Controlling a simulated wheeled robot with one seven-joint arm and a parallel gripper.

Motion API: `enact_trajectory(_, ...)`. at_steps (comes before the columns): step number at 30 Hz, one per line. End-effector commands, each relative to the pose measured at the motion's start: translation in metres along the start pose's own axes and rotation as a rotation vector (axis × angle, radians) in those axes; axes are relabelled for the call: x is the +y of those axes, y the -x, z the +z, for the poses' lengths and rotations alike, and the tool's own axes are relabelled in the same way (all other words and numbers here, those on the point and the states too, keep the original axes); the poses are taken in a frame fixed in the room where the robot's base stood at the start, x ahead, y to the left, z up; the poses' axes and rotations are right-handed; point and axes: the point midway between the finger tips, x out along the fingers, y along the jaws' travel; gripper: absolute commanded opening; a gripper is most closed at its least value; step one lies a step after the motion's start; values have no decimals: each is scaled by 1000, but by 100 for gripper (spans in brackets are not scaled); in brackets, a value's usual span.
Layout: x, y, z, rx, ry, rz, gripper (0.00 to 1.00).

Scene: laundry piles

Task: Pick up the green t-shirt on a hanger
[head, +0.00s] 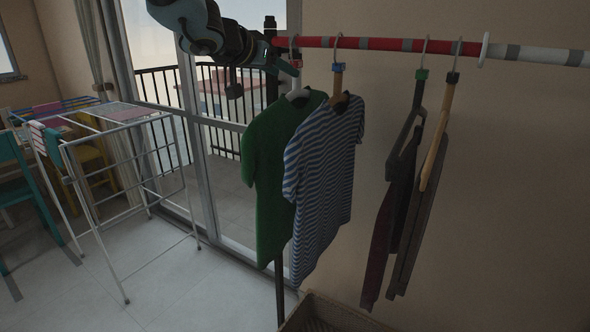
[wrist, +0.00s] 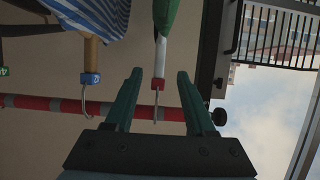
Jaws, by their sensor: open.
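The green t-shirt (head: 270,175) hangs from a white hanger (head: 298,94) on the red rail (head: 390,45), at the rail's left end. A bit of the green t-shirt (wrist: 168,14) shows at the top of the wrist view, above the hanger's white neck (wrist: 161,55) and its red clip (wrist: 158,84). My gripper (head: 291,68) is at the hanger's top by the rail. In the wrist view my gripper (wrist: 159,74) is open, with the hanger's neck, clip and hook between its two fingers. Gaps show on both sides.
A striped shirt (head: 322,170) hangs close to the right of the green one, its blue-clipped wooden hanger (wrist: 91,55) beside a finger. Dark garments (head: 400,235) hang further right. A wicker basket (head: 325,318) stands below. A white drying rack (head: 120,112) stands left.

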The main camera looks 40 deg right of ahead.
Motion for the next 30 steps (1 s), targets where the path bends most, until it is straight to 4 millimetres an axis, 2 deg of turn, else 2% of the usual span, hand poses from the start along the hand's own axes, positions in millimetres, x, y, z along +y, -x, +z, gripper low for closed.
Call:
enact_trajectory(6, 0, -16, 0, -1, 1, -1, 55)
enact_trajectory(15, 1, -56, -3, -2, 0, -1, 55)
enact_trajectory(24, 1, -62, -3, 1, 1, -2, 55)
enact_trajectory(26, 1, -62, -3, 0, 1, -2, 50)
enact_trajectory(30, 1, -62, -3, 0, 1, -2, 35)
